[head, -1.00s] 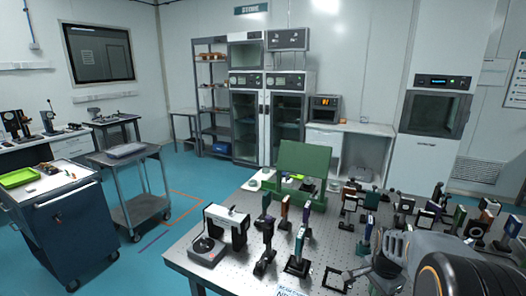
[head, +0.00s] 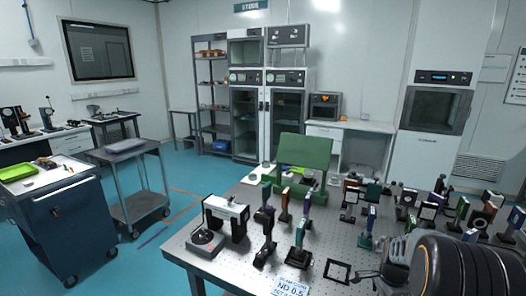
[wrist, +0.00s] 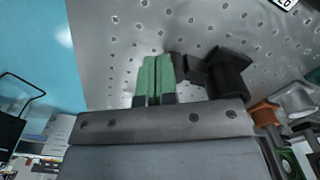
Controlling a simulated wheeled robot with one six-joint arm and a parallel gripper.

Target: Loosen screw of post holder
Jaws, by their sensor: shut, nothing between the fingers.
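My gripper (wrist: 156,80) is shut and empty. Its two green fingertips lie side by side above the perforated table in the wrist view. A black post holder (wrist: 228,74) is just right of the fingertips, with a dark knob-like part, perhaps its screw (wrist: 190,68), on the side facing them. The fingertips look close to this part; I cannot tell whether they touch it. The lower end of the holder is hidden behind my gripper body. In the head view my arm covers the front right of the table, and I cannot pick out this holder there.
The optical table (head: 235,262) holds several mounted optics on posts, such as one on a black base (head: 298,255). A black square frame (head: 338,270) and a white label card (head: 290,287) lie near the front edge.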

